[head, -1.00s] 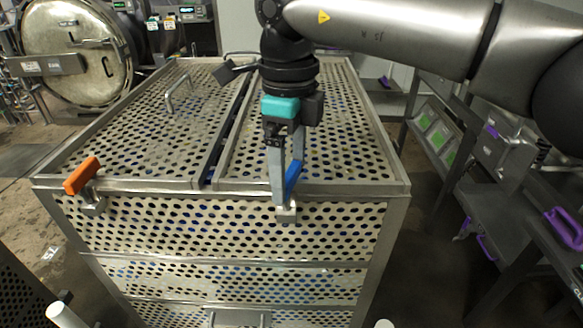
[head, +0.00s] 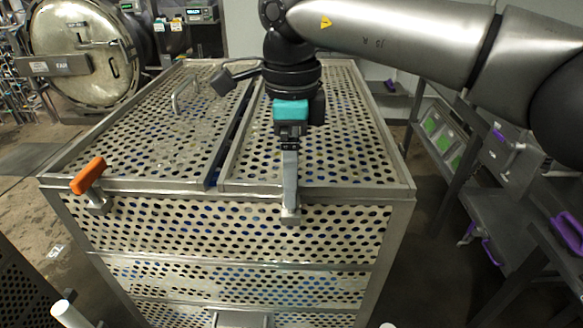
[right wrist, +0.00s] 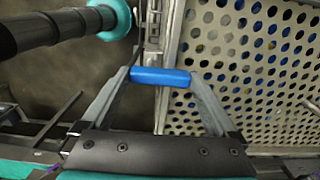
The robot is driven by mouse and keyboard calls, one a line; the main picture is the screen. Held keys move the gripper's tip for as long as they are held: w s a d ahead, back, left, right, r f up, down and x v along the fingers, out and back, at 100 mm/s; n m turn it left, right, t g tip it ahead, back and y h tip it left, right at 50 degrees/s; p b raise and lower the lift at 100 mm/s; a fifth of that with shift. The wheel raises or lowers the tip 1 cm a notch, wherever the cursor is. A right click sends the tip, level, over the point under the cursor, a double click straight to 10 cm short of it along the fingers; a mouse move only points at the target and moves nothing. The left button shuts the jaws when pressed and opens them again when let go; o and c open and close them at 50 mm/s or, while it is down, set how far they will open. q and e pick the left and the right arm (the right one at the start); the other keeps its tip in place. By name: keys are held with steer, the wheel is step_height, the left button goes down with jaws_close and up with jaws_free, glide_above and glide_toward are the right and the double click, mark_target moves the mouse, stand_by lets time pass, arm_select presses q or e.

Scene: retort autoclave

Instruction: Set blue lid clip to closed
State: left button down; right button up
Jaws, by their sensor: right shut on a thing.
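The blue lid clip (right wrist: 160,77) shows in the right wrist view as a blue bar lying crosswise between the two fingers. My right gripper (head: 290,200) is shut on this bar, one finger at each end. In the head view the gripper points down at the front rim of the perforated metal crate (head: 402,190), right of its middle. The blue bar is hidden there behind a finger, and only the clip's metal base (head: 291,217) shows below the fingertips. My left gripper is in neither view.
An orange clip (head: 88,176) sits at the crate's front left, its handle tilted up. A lid handle (head: 181,98) stands on the left lid panel. A round autoclave door (head: 82,50) is at the back left. Shelves with purple handles (head: 567,228) stand at the right.

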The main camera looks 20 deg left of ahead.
steer(key=shift+r, duration=0.15)
steer(key=o, duration=1)
step_height(320, 180, up, 15)
steer(key=shift+p, duration=0.35)
